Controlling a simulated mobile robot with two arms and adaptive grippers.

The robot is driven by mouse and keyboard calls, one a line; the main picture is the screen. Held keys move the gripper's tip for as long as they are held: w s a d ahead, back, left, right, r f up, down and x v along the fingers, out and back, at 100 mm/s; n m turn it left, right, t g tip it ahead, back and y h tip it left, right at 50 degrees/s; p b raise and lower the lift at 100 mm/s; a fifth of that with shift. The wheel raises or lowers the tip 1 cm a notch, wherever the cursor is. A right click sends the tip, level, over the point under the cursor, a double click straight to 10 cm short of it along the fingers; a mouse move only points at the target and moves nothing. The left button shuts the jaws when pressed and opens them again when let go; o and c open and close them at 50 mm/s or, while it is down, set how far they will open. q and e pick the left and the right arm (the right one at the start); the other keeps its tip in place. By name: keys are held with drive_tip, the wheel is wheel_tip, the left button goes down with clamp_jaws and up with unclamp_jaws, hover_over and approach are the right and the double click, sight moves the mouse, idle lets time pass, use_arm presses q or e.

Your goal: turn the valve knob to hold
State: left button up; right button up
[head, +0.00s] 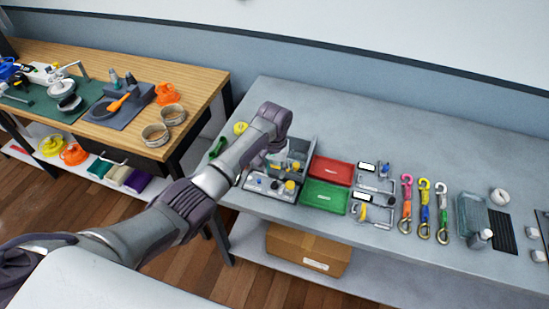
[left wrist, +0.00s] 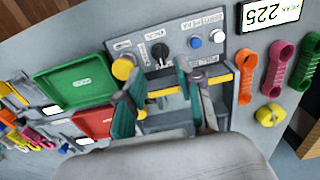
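A grey control panel (left wrist: 240,62) carries a black knob (left wrist: 160,52), which looks like the valve knob, with small white labels around it that I cannot read surely. A yellow knob (left wrist: 122,68) sits beside it at the panel's left end. In the head view the panel (head: 259,183) is at the front of the grey bench, partly behind my left arm. My left gripper (left wrist: 162,80) is open, its two fingers apart and nothing seen between them, with the black knob just beyond the fingertips. It also shows above the panel in the head view (head: 274,158). My right gripper is not in view.
A blue button (left wrist: 195,43) and a white button (left wrist: 217,36) are on the same panel. Red (head: 333,171) and green (head: 324,197) trays stand right of it. Coloured straps with hooks (head: 424,208) lie farther right. The bench's back strip is clear.

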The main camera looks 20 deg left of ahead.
sight(274, 182)
use_arm(q)
wheel_tip(274, 182, up, 7)
drive_tip(key=shift+f, duration=0.2)
idle(0.4)
